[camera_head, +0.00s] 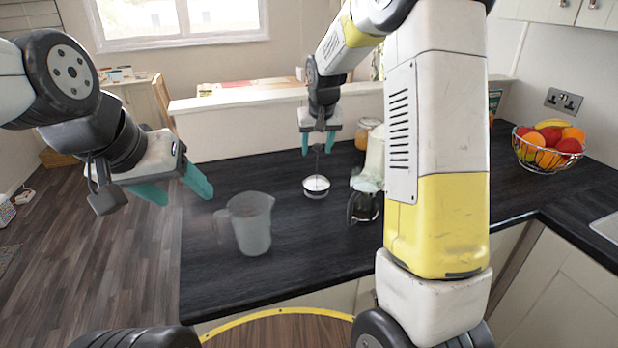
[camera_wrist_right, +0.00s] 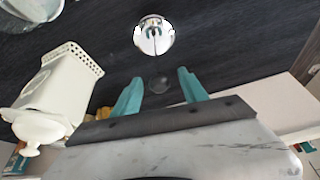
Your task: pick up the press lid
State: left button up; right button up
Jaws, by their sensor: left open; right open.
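The press lid (camera_head: 316,186) is a small silver disc with a thin upright rod, on the dark counter left of the glass pot (camera_head: 362,207). In the right wrist view the lid (camera_wrist_right: 154,38) is at the top centre, its rod pointing toward my gripper. A dark round shape, perhaps its knob (camera_wrist_right: 158,84), shows near the fingertips. My right gripper (camera_head: 318,143) is open above the lid; its teal fingers (camera_wrist_right: 160,88) are apart on either side of the knob shape. Whether they touch it cannot be told. My left gripper (camera_head: 178,190) is open and empty, left of the jug.
A translucent jug (camera_head: 250,225) stands at the counter's left front. A pale perforated container (camera_wrist_right: 62,85) is left in the wrist view. A wire fruit bowl (camera_head: 545,148) is far right. My right arm hides some counter.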

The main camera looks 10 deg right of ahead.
grip_shut()
dwell(1.4)
